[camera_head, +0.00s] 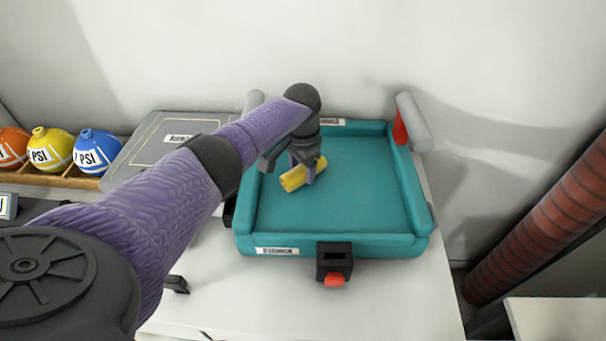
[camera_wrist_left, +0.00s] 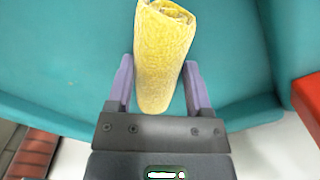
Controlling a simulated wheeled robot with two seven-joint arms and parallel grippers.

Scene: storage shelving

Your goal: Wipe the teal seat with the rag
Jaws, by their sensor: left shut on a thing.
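The teal seat (camera_head: 360,200) lies on a white surface, with a raised rim around its flat middle. My left gripper (camera_head: 308,172) is over the left part of the seat and shut on a rolled yellow rag (camera_head: 296,179). In the left wrist view the rag (camera_wrist_left: 163,60) sits between the two purple fingers (camera_wrist_left: 160,85), with the teal seat (camera_wrist_left: 90,50) behind it. I cannot tell for sure whether the rag touches the seat. My right gripper is not in view.
A black and red buckle (camera_head: 334,262) is on the seat's front. Grey cylinders, one at right (camera_head: 412,122), stand at its back corners. A grey case (camera_head: 150,135) and orange, yellow and blue balls (camera_head: 97,150) are at left. A ribbed red column (camera_head: 540,225) stands at right.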

